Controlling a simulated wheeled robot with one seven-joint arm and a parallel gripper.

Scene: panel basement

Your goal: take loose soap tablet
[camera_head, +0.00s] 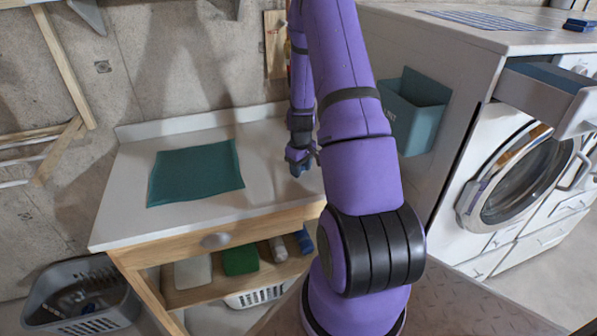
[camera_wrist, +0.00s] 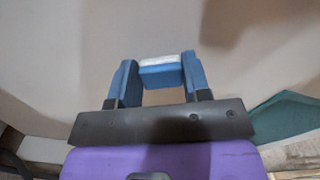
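A small soap tablet (camera_wrist: 161,72), blue with a white top layer, sits between the two blue fingers of my gripper (camera_wrist: 160,80) in the wrist view. Both fingers appear to touch its sides. In the head view my gripper (camera_head: 298,168) points down over the right part of the white countertop (camera_head: 255,190). The tablet cannot be made out there. Whether it touches the counter is unclear.
A teal mat (camera_head: 195,172) lies on the counter left of my gripper. A teal bin (camera_head: 413,110) hangs on the side of the white washing machine (camera_head: 455,90), whose detergent drawer (camera_head: 548,95) is pulled out. A laundry basket (camera_head: 80,300) stands at lower left.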

